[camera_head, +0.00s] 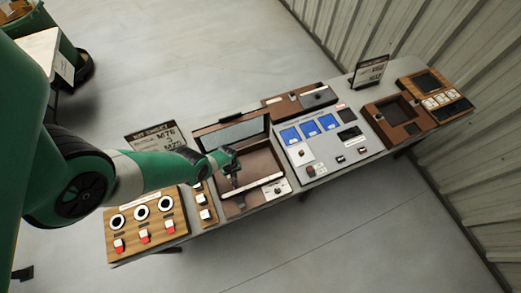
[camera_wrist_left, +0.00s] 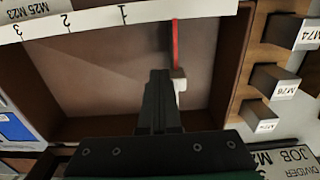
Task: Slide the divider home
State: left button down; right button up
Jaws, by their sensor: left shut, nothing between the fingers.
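The brown open box (camera_head: 262,160) stands mid-table with a white numbered scale strip along its front edge. The wrist view shows the strip (camera_wrist_left: 90,22) marked 1, 2, 3. A thin red-edged divider (camera_wrist_left: 176,42) stands inside the box near one side wall, with a white block (camera_wrist_left: 179,80) at its end. My left gripper (camera_head: 231,178) is inside the box opening. Its fingers (camera_wrist_left: 157,76) are shut and empty, right beside the white block; I cannot tell whether they touch it. My right gripper is out of view.
A wooden panel with rings and red-white switches (camera_head: 145,222) and a narrow wooden strip of blocks (camera_head: 203,203) lie left of the box. A grey panel with blue screens (camera_head: 330,145) is close on its right. An upright sign (camera_head: 160,137) stands behind.

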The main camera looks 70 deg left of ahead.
pick_arm(q)
jog(key=shift+s+d+p, duration=0.1)
jog(key=shift+s+p, duration=0.25)
jog(key=shift+s, duration=0.55)
jog(key=shift+w, duration=0.4)
jog(key=shift+w, duration=0.1)
dwell(0.4)
